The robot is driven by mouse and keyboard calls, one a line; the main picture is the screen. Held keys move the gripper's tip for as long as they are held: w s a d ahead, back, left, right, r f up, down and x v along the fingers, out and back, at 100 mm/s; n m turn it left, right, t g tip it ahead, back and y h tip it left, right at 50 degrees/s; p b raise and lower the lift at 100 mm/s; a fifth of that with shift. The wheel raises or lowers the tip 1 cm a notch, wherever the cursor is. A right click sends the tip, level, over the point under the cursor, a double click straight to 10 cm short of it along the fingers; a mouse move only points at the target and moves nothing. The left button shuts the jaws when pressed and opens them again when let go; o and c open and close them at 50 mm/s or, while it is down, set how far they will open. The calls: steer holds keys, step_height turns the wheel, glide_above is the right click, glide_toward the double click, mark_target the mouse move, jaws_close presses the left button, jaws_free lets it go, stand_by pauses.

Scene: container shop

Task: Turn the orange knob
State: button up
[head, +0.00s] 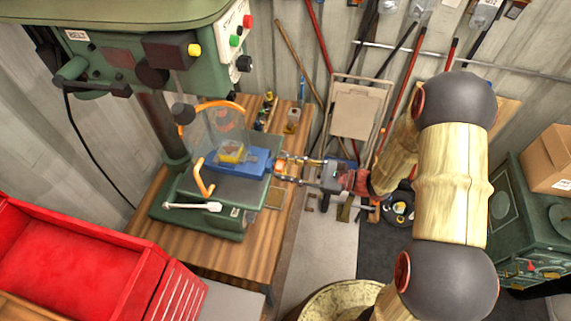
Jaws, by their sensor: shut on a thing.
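The orange knob (281,168) shows as a small patch at the right end of the blue vise (256,164) on the drill press table. My gripper (284,168) reaches in from the right and is shut on the knob. Its fingers cover most of the knob, so its exact turn angle cannot be seen. A yellow block (231,152) sits on the vise, behind a clear guard with orange curved parts (202,178).
The green drill press (160,60) stands over a wooden bench (257,252). Small bottles (292,121) stand at the bench's back right. A red tool chest (70,250) is at lower left. A green cabinet (535,215) with a cardboard box (552,160) is at right.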

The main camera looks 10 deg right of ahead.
stand_by(0.5)
steer(key=o, duration=1.2)
steer(key=shift+c, duration=0.2)
steer(key=v, duration=1.2)
steer(key=shift+f, duration=0.1)
